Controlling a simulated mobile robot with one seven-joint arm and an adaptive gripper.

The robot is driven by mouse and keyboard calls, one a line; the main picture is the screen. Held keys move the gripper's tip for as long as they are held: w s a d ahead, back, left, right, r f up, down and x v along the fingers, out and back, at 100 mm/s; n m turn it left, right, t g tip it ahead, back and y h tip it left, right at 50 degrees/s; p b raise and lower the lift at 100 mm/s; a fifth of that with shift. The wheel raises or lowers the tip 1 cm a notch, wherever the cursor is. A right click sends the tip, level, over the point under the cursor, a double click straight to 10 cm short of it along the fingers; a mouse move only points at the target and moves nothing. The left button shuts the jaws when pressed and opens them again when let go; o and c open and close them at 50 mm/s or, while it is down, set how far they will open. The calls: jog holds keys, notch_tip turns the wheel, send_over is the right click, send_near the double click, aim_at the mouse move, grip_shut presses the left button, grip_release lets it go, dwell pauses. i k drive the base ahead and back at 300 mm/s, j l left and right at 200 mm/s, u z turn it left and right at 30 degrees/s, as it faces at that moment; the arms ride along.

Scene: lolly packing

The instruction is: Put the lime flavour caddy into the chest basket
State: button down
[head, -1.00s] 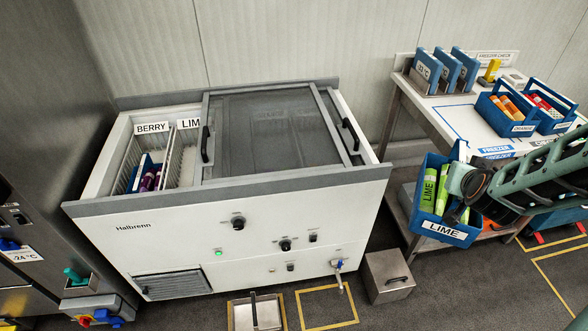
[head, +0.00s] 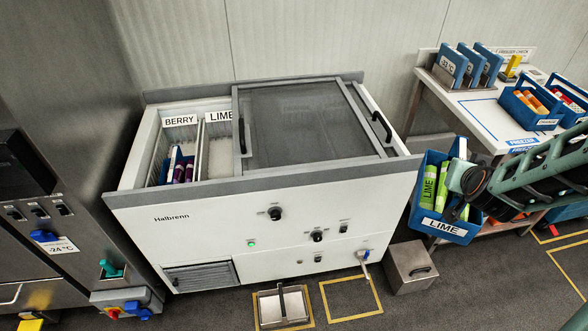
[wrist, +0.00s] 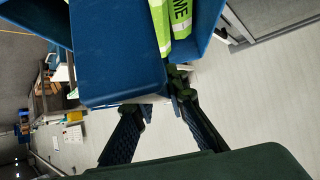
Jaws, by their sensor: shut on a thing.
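The lime caddy (head: 445,227) is a blue open box with a white LIME label and green packs inside. It hangs in the air right of the chest freezer, in front of the bench. My gripper (wrist: 160,98) is shut on it; in the wrist view the caddy's blue wall (wrist: 122,55) fills the top middle. In the head view my gripper's fingertips are largely hidden by the wrist and caddy. The LIME chest basket (head: 219,150) shows at the freezer's open left side, right of the BERRY basket (head: 180,121). No caddy shows in its visible part.
The chest freezer's (head: 270,235) dark sliding lid (head: 295,120) covers its middle and right. The BERRY basket holds a caddy with purple packs. The bench (head: 480,115) at right bears other blue caddies. A metal box (head: 410,268) stands on the floor between them.

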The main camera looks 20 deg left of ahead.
aim_at(228, 170)
jog(key=k+j, duration=0.1)
jog(key=j, duration=0.3)
jog(key=k+j, duration=0.1)
jog(key=j, duration=0.3)
jog(key=k+j, duration=0.15)
jog(key=j, duration=0.85)
jog(key=i+j, duration=0.1)
jog(key=j, duration=0.25)
jog(key=i+j, duration=0.1)
jog(key=j, duration=0.3)
jog(key=i+j, duration=0.1)
jog(key=j, duration=0.25)
jog(key=i+j, duration=0.15)
jog(key=j, duration=0.2)
